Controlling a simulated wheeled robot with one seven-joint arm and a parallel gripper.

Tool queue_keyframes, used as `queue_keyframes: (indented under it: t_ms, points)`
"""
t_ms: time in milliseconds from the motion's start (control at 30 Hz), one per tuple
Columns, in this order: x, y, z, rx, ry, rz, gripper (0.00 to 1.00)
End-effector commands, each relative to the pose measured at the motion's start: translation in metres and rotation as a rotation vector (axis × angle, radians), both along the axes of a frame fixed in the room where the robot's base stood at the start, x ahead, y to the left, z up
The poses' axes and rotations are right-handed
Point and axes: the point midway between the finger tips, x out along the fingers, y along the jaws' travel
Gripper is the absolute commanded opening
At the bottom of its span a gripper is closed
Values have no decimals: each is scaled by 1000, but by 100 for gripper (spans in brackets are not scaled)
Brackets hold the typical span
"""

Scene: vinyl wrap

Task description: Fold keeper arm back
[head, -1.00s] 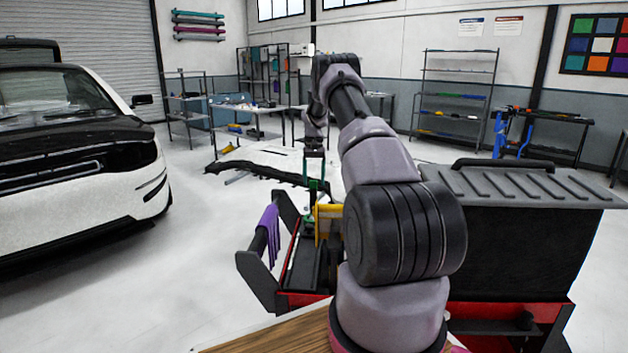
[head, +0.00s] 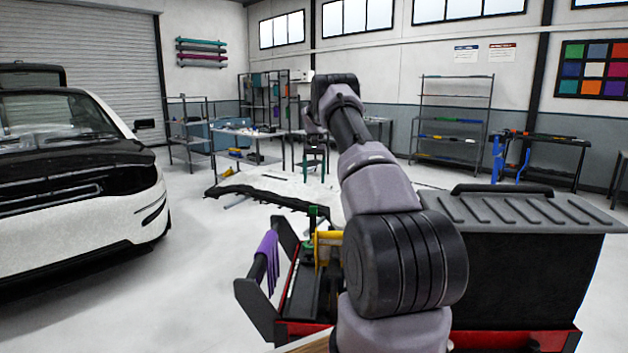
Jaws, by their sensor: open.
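My gripper (head: 314,178) is small and far off in the head view, at the far end of my arm. Its two fingers are apart and point down, with nothing visible between them. Below it, on the tool cart, a thin dark green upright (head: 312,216) stands beside a yellow part (head: 328,240). A clear gap shows between the fingertips and these parts in the picture. I cannot tell which piece is the keeper arm or how it is folded. My arm hides the right side of this fixture.
The red and black cart (head: 295,332) has purple strips (head: 269,258) hanging from its left bar. A ribbed black lid (head: 530,212) lies right of my arm. A black trim piece (head: 262,196) lies beyond the cart. A white car (head: 75,215) stands left, with open floor between.

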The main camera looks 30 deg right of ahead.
Motion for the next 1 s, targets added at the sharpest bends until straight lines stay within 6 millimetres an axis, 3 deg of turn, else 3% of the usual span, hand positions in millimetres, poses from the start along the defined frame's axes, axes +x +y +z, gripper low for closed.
queue_keyframes:
  t_ms: [33,167,367,600,800,1000]
  points:
    - [0,0,0,0,0,-1,51]
    - [-2,4,0,-23,-6,-48,1]
    - [-14,23,-1,-130,-59,-319,0]
    - [-46,47,-3,-204,-202,-792,0]
    - [-83,63,-2,-172,-329,-1202,0]
    - [-112,73,-2,-103,-405,-1488,0]
